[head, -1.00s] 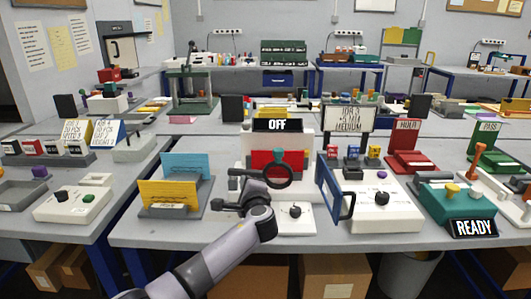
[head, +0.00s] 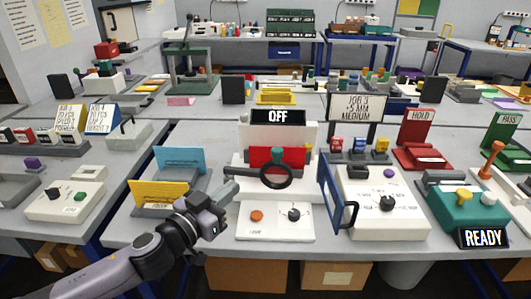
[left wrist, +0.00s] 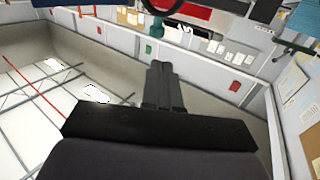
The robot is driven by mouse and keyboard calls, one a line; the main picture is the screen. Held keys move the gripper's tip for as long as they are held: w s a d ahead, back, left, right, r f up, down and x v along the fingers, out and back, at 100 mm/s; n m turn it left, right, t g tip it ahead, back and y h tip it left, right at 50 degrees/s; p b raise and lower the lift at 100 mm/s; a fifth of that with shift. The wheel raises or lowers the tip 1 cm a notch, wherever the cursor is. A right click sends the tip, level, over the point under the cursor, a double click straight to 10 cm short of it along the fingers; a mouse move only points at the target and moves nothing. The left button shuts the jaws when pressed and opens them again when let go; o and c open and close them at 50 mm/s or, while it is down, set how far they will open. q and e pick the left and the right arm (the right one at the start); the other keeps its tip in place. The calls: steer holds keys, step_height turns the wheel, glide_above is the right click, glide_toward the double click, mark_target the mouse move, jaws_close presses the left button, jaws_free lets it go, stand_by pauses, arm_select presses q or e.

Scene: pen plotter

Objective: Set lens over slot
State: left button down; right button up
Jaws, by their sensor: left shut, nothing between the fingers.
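The lens (head: 277,187) is a black ring. It stands in front of the lower part of a red panel (head: 262,156) on a white machine (head: 240,158). A dark bar reaches left from the ring. I cannot make out the slot itself, so how the ring lines up with it is unclear. My left gripper (head: 228,190) is shut and empty, left of and below the ring, apart from it. In the left wrist view its closed fingers (left wrist: 162,75) point up, and part of a dark ring shows at the top edge. My right gripper is not in view.
A white control box with an orange button (head: 257,216) and black knob (head: 294,214) sits below the lens. A blue framed handle (head: 351,214) stands to the right. Yellow and blue plates (head: 160,193) in a rack stand to the left. An OFF sign (head: 277,117) tops the machine.

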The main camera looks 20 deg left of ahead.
arm_select(q)
steer(key=p, duration=0.2)
glide_toward(272, 153)
steer(key=x, duration=0.6)
steer(key=shift+w+d+f, duration=0.15)
steer(key=shift+w+d, duration=0.15)
steer(key=shift+d, duration=0.1)
stand_by(0.3)
steer(key=shift+w+d+f+n+y+b, duration=0.15)
steer(key=shift+w+n+y+b, duration=0.45)
steer(key=shift+y, duration=0.3)
steer(key=shift+w, duration=0.15)
steer(key=shift+r+n+y, duration=0.2)
steer(key=shift+n+y, duration=0.1)
